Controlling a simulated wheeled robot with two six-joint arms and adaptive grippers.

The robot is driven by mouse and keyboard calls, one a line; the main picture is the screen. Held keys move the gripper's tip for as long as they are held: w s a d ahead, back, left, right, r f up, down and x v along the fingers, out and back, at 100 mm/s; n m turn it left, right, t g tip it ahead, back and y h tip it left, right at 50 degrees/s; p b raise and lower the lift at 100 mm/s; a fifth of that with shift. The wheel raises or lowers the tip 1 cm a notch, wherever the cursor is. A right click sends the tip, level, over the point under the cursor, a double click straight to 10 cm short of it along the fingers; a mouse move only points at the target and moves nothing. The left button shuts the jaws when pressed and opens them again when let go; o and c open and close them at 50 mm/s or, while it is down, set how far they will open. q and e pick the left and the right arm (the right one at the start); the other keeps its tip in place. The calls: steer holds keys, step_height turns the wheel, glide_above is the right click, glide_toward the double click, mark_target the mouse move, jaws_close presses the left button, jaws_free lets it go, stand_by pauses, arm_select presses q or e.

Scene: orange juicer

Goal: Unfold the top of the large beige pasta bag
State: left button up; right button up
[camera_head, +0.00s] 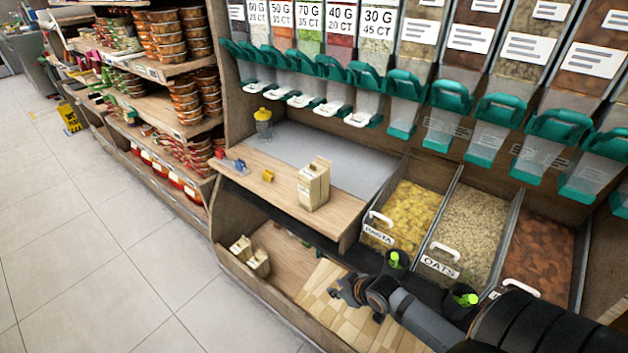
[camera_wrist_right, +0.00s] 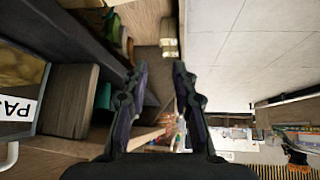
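The large beige bag (camera_head: 314,188) stands upright on the wooden counter in the head view. Its top edge looks uneven, and I cannot tell how far it is folded. My right gripper (camera_head: 334,291) is low in front of the counter, below the bag and apart from it. In the right wrist view, the fingers of my right gripper (camera_wrist_right: 160,72) are spread with nothing between them. The large bag cannot be made out in the wrist view. My left gripper is not in view.
Two smaller beige bags (camera_head: 259,263) stand on the lower shelf. A pasta bin (camera_head: 406,212) and an oats bin (camera_head: 468,225) are right of the counter. A yellow-topped jar (camera_head: 263,124) and small coloured items (camera_head: 268,176) are left of the bag. Dispensers (camera_head: 368,92) hang above.

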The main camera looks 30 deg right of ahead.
steer(key=w+a+r+n+t+y+b, duration=0.1)
steer(key=w+a+r+n+y+b, duration=0.1)
steer(key=a+r, duration=0.25)
steer(key=m+t+y, duration=0.1)
steer(key=t+y, duration=0.1)
steer(key=t, duration=0.7)
glide_toward(316, 168)
steer(key=w, duration=0.1)
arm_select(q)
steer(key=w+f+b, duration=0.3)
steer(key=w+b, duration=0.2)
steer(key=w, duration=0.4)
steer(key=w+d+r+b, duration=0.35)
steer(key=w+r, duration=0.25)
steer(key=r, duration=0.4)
arm_select(e)
steer(key=p+x, duration=0.2)
steer(key=x, duration=0.7)
steer(key=shift+w+a+r, duration=0.1)
steer(key=shift+w, duration=0.2)
steer(key=shift+w+a, duration=0.2)
steer(key=shift+w, duration=0.2)
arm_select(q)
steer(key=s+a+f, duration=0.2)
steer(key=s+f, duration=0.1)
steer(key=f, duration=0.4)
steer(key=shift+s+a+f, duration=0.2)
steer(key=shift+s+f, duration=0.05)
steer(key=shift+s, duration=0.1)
